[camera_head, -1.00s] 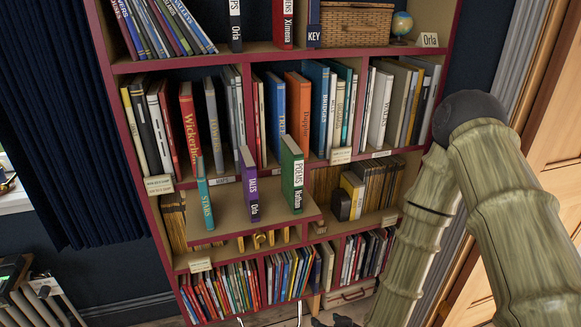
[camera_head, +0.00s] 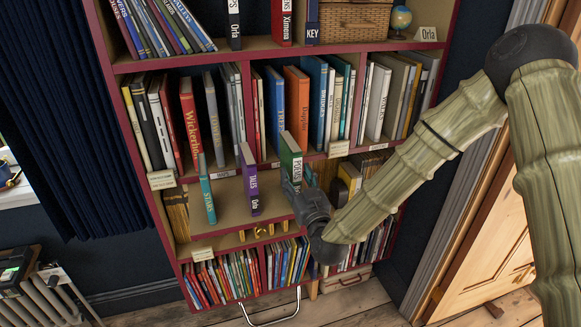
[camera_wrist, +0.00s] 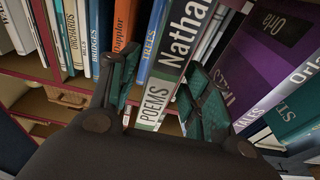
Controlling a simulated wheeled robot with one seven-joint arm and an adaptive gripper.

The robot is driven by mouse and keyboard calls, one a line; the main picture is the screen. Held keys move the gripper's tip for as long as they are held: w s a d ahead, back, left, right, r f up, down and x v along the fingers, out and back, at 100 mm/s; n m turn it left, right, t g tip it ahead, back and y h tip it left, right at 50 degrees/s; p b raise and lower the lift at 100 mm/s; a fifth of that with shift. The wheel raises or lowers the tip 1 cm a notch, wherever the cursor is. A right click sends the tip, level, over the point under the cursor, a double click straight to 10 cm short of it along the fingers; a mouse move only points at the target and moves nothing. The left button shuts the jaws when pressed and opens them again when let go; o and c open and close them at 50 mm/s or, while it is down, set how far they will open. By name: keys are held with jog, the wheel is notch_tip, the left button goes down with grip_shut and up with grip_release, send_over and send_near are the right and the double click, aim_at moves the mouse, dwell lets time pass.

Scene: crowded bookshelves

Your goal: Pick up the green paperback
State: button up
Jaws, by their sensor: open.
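The green paperback (camera_head: 289,152), titled "POEMS" with the name "Nathan", stands upright on the pull-out shelf; my gripper hides its lower part in the head view. In the wrist view its green-and-white spine (camera_wrist: 178,62) lies between my two fingers. My gripper (camera_head: 298,180) is open in front of the book, its fingers (camera_wrist: 163,62) on either side of the spine in the wrist view. I cannot tell whether either finger touches it.
A purple book (camera_head: 249,182), "TALES", stands left of the green one, and a teal book (camera_head: 207,190), "STARS", stands further left. Packed shelf rows lie above and below.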

jog(key=shift+p+x, duration=1.3)
jog(key=shift+x, duration=0.95)
jog(key=shift+w+a, duration=0.2)
jog(key=shift+w, duration=0.45)
grip_shut()
